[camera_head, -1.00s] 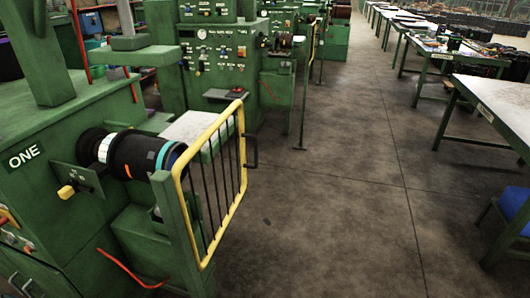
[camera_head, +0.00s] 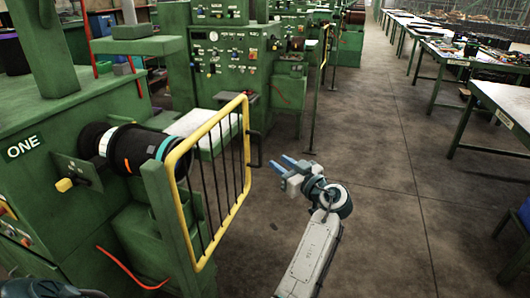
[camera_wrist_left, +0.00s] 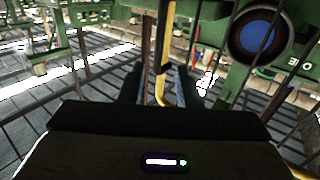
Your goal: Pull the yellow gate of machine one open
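The yellow gate (camera_head: 208,262) of machine one, a yellow frame with dark upright bars, stands upright on a green post in front of the machine's black roller (camera_head: 138,150). A dark handle (camera_head: 259,150) sticks out from the gate's far yellow edge. My left gripper (camera_head: 278,162) is to the right of this handle, its two blue fingers apart and pointing at it. In the left wrist view the yellow edge (camera_wrist_left: 160,60) shows between the fingers, with the dark handle partly in front. Contact cannot be told. My right gripper is not in view.
Green machine one (camera_head: 60,130), marked ONE, fills the left side. More green machines (camera_head: 225,60) stand behind it. The grey floor (camera_head: 380,200) right of the gate is clear up to the tables (camera_head: 503,100) on the right.

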